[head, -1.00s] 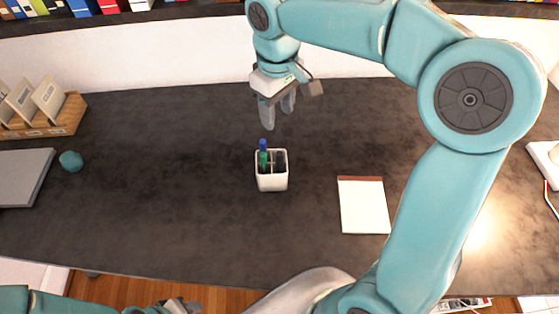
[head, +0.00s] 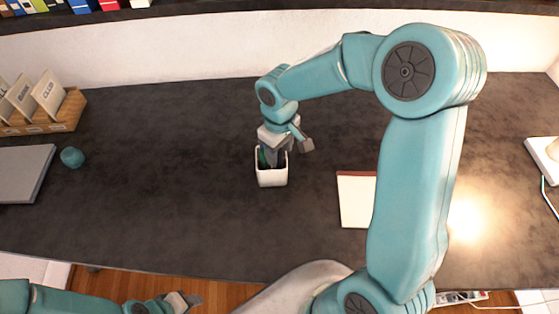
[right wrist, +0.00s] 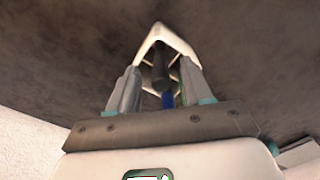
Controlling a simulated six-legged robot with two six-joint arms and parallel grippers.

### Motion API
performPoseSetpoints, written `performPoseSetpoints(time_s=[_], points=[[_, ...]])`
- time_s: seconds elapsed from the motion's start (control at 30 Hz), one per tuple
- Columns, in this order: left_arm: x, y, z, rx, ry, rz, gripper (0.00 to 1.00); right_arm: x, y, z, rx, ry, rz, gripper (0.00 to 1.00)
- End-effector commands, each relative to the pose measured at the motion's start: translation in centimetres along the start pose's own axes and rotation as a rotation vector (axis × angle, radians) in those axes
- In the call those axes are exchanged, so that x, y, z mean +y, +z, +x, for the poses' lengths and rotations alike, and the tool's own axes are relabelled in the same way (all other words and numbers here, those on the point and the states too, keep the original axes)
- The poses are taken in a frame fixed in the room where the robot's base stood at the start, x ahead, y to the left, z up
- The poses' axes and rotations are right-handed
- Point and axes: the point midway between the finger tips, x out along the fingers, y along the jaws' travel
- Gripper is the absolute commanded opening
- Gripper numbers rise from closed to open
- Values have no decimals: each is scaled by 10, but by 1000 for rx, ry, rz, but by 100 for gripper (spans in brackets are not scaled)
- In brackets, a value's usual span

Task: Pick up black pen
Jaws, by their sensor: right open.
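The white pen holder (head: 272,178) stands on the dark desk in the head view. My right gripper (head: 275,158) points down into its top and hides most of the pens there. In the right wrist view the right gripper (right wrist: 159,85) is open, its two fingers on either side of a black pen (right wrist: 160,66). A blue pen (right wrist: 167,99) is nearer the camera, also between the fingers. The holder's white rim (right wrist: 160,32) shows beyond them. A green pen (head: 262,158) shows at the holder's left side. My left gripper (head: 182,302) is low in the head view, away from the holder.
A notepad (head: 355,200) lies right of the holder, partly behind my right arm. A teal ball-like object (head: 72,157), a grey flat object (head: 22,172) and a wooden file box (head: 68,112) are at the left. The desk around the holder is clear.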

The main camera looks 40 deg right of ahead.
Motion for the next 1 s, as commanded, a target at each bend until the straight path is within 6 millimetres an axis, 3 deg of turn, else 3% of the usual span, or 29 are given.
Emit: performPoseSetpoints(time_s=[0.23,0.4,0.77,1.0], points=[[0,0,0,0,0,0,43,0,0,2,1,0,-1,50],[0,0,0,0,0,0,43,0,0,2,1,0,-1,0],[0,0,0,0,0,0,43,0,-1,0,2,1,0,0],[0,0,1,0,0,0,43,0,-1,-30,5,2,-1,0]])
